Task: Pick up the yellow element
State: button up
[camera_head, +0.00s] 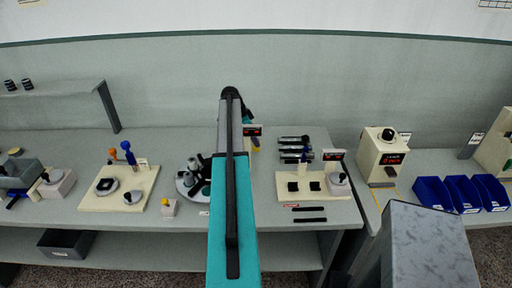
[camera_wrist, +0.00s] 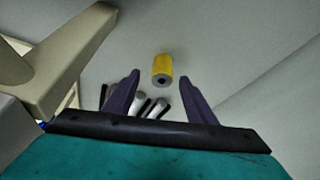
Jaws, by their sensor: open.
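The yellow element (camera_wrist: 162,65) is a short cylinder with a dark hole in its near end. In the wrist view it lies on the grey surface, beyond and between my fingertips. My gripper (camera_wrist: 161,78) is open, with its two purple fingers apart and nothing between them. The element appears just ahead of the tips, and I cannot tell the exact gap. In the head view my teal arm hides most of that spot.
Several dark and silver spindles (camera_head: 293,148) lie to the right of my arm. A cream fixture (camera_head: 312,187) stands in front of them. A beige block structure (camera_wrist: 75,60) rises close on the left in the wrist view. The surface right of the element is bare.

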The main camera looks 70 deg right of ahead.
jog(key=shift+s+d+f+p, duration=0.25)
jog(key=shift+f+p, duration=0.2)
jog(key=shift+s+d+f+p, duration=0.2)
jog(key=shift+f+p, duration=0.2)
jog(key=shift+p+x, duration=0.35)
jog(key=shift+x, duration=0.9)
jog(key=shift+c, duration=0.4)
jog(key=c, duration=1.1)
